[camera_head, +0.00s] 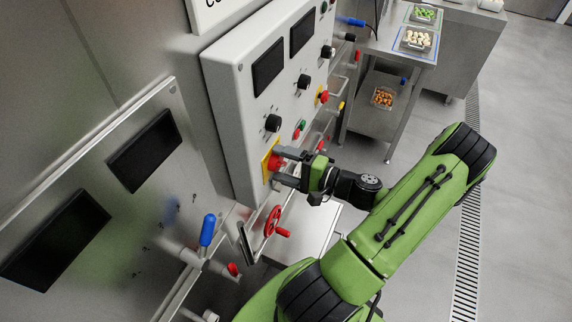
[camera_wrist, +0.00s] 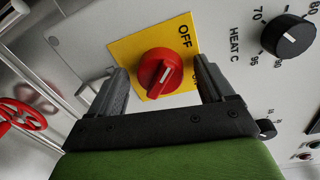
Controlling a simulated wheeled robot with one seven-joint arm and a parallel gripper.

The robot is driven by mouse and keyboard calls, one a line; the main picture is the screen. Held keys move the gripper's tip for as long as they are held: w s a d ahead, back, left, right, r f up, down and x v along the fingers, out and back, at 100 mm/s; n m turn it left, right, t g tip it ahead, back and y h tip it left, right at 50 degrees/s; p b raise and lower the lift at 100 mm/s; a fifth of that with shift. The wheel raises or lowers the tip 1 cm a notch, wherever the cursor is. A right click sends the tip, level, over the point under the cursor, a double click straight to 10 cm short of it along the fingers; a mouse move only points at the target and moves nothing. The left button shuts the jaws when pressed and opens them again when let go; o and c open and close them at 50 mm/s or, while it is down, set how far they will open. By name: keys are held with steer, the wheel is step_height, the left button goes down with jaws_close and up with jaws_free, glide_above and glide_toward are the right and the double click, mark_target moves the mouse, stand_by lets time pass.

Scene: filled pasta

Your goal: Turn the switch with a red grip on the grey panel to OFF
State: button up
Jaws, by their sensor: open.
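The red switch grip (camera_wrist: 158,72) sits on a yellow plate (camera_wrist: 128,52) in the wrist view. The plate reads OFF near its top; a second label at the right is mostly hidden by a finger. My gripper (camera_wrist: 161,76) is open, with one finger on each side of the grip; gaps show, and contact cannot be told. In the head view my gripper (camera_head: 279,167) reaches the yellow plate low on the light grey panel (camera_head: 228,120), partly hiding the red grip.
A black HEAT C knob (camera_wrist: 288,35) is right of the plate. Below the panel are a red handwheel (camera_head: 273,221) and a blue-handled lever (camera_head: 207,230). A steel table (camera_head: 378,45) with trays stands behind. Open floor lies to the right.

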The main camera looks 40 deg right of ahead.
steer(key=v, duration=1.5)
steer(key=shift+s, duration=0.35)
steer(key=shift+d, duration=0.15)
